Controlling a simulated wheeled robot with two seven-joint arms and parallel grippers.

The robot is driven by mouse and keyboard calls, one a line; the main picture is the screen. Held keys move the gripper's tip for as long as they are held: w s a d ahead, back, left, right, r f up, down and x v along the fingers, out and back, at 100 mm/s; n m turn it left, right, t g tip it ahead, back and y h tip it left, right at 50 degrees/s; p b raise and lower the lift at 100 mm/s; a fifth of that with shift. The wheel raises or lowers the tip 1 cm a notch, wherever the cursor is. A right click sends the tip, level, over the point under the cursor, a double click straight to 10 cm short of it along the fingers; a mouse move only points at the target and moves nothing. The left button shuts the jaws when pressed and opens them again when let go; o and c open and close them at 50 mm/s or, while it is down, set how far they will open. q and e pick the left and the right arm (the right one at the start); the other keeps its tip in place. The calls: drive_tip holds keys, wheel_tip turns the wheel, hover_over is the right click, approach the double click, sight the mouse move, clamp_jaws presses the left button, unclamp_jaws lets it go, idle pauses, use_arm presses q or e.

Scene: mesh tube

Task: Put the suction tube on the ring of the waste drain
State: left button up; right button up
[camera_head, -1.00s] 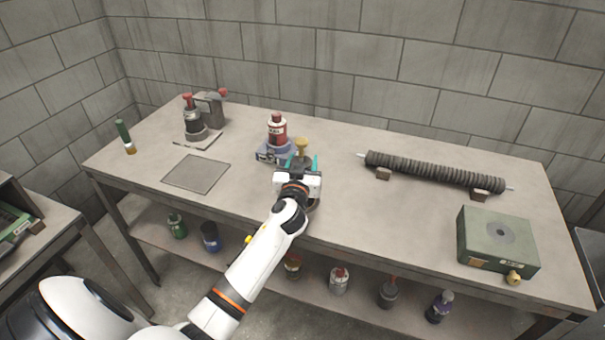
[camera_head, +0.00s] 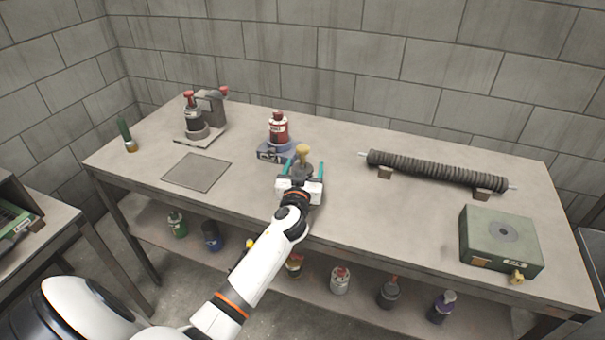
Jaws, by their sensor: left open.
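A dark ribbed tube (camera_head: 435,170), which looks like the suction tube, lies across two small brown blocks at the back right, a thin rod end showing at each side. A green box (camera_head: 478,243) at the right front has a dark round ring (camera_head: 503,232) on top and a brass fitting (camera_head: 517,278) in front; it may be the waste drain. My left gripper (camera_head: 304,170) is open at the middle of the table, its teal fingers on either side of a dark thing with a yellow knob (camera_head: 302,150). Whether they touch it is unclear. My right gripper does not show.
A red bottle (camera_head: 279,127) on a blue-grey base stands just behind my left gripper. A clamp-like stand (camera_head: 205,115), a flat grey plate (camera_head: 197,172) and a green-handled tool (camera_head: 126,135) are at the left. The table between gripper and green box is clear.

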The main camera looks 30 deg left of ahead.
use_arm(q)
drive_tip(key=shift+s+d, duration=0.15)
drive_tip(key=shift+s, duration=0.15)
drive_tip(key=b+v, duration=0.1)
drive_tip(key=v, duration=0.9)
drive_tip(key=shift+s+d, duration=0.1)
drive_tip(key=shift+s, duration=0.15)
drive_tip(key=shift+s+d+r, duration=0.1)
drive_tip(key=shift+s+d, duration=0.05)
drive_tip(key=shift+s, duration=0.25)
idle(1.0)
